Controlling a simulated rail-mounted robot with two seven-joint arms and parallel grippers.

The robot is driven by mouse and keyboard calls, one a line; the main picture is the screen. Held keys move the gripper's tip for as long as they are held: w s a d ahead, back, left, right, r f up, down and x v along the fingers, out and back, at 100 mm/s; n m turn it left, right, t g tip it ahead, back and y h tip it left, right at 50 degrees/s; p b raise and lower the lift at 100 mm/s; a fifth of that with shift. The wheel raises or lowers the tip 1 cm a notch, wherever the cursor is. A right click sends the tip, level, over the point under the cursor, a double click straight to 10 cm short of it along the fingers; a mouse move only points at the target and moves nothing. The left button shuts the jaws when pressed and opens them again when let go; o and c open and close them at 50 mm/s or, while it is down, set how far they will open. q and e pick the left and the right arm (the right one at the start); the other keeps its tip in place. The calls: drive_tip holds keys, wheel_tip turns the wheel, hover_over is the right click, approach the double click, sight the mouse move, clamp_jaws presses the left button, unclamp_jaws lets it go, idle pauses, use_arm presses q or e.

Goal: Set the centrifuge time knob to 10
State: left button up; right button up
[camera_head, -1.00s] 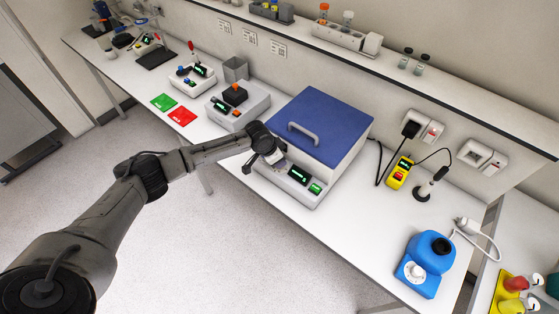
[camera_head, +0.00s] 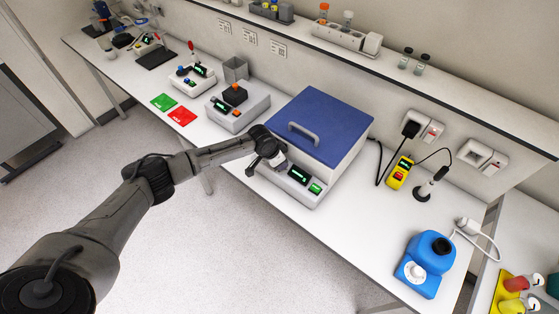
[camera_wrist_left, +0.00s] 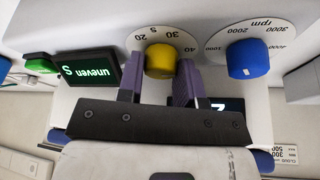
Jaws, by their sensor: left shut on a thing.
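The centrifuge is a white box with a blue lid (camera_head: 322,122) and grey handle, with displays on its sloped front panel. My left gripper (camera_head: 266,167) is at the left part of that panel. In the left wrist view the panel is upside down. There my left gripper (camera_wrist_left: 160,80) has its purple fingers on either side of a yellow knob (camera_wrist_left: 160,60) and is shut on it. The knob's white dial (camera_wrist_left: 162,35) shows 20, 30 and 40; its pointer is not clear. A blue knob (camera_wrist_left: 248,58) with an rpm dial is beside it, apart from the gripper. My right gripper is not in view.
A display (camera_wrist_left: 92,69) reading "uneven" and a green button (camera_wrist_left: 40,64) are on the panel. A grey device (camera_head: 238,107) stands left of the centrifuge. A yellow meter (camera_head: 399,173) and a blue device (camera_head: 427,263) stand to its right. The bench front is clear there.

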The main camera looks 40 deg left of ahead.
use_arm(q)
drive_tip(key=shift+r+n+p, duration=0.15)
drive_tip(key=shift+n+p, duration=0.15)
drive_tip(key=shift+p, duration=0.2)
drive_tip(key=n+y+p, duration=0.1)
drive_tip(key=n+p, duration=0.1)
drive_tip(key=p, duration=0.1)
drive_tip(key=n+y+p, duration=0.1)
drive_tip(key=n+p, duration=0.2)
drive_tip(key=p, duration=0.1)
drive_tip(key=shift+d+r+n, duration=0.1)
drive_tip(key=shift+d+n, duration=0.1)
drive_tip(key=shift+n, duration=0.1)
drive_tip(key=n+y+p, duration=0.1)
drive_tip(key=n+p, duration=0.1)
drive_tip(key=n, duration=0.1)
drive_tip(key=shift+f+n+g+y+p, duration=0.2)
drive_tip(key=shift+n+g+y+p, duration=0.4)
drive_tip(key=shift+n, duration=0.9)
drive_tip(key=o, duration=0.6)
